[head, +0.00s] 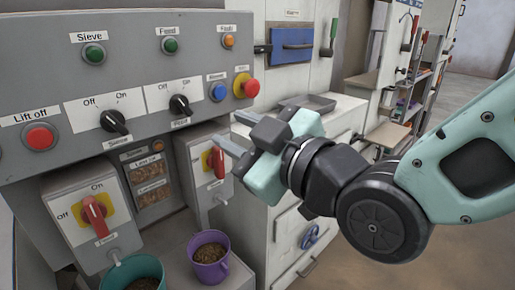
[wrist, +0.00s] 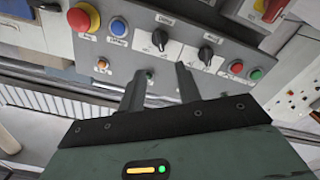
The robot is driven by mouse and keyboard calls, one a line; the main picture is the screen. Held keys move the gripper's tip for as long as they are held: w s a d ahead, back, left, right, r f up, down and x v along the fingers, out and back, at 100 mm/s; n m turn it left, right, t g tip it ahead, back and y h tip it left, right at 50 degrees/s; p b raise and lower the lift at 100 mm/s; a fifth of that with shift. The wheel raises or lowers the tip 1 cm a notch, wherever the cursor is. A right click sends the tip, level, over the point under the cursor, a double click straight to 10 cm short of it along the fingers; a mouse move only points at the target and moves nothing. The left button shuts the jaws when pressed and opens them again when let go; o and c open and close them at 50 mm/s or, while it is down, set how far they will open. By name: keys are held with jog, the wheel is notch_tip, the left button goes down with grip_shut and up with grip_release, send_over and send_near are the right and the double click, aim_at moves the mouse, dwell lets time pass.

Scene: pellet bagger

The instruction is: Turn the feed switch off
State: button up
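The feed switch (head: 179,104) is a black rotary knob on a white plate marked Off and On, on the grey control panel. Its handle looks tilted; I cannot tell surely which mark it points to. In the wrist view, which looks inverted, the knob (wrist: 158,39) is just beyond my fingertips. My gripper (head: 234,133) is in front of the panel, to the right of and lower than the knob, apart from it. In the wrist view my gripper (wrist: 157,78) has its two fingers spread with nothing between them. The green Feed lamp (head: 169,45) is above the switch.
A similar black sieve switch (head: 115,122) is to the left. A blue button (head: 217,92) and a red emergency stop (head: 249,87) are to the right. Boxes with red handles (head: 94,215) (head: 216,160) jut out below. A purple bucket (head: 209,262) stands lower down.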

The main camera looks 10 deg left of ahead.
jog(key=shift+b+v, duration=0.9)
jog(key=shift+v, duration=1.05)
notch_tip(320, 180, down, 6)
jog(key=d+m+g+h+p, duration=0.2)
jog(key=d+g+h, duration=0.1)
jog(key=h, duration=0.1)
jog(key=s+d+f+m+g+h+p, duration=0.2)
jog(key=s+d+f+m+g+h, duration=0.1)
jog(key=d, duration=0.4)
jog(key=s+d+f+m+g+h+p, duration=0.1)
jog(key=s+d+f+m+g+h, duration=0.2)
jog(key=s+d+f+g+h, duration=0.1)
jog(key=s+d+g+h, duration=0.1)
jog(key=s+d+h, duration=0.1)
jog(key=s+d, duration=0.1)
jog(key=shift+s+d+f+m+g+p, duration=0.2)
jog(key=shift+s+d+m+g+p, duration=0.15)
jog(key=shift+s, duration=0.15)
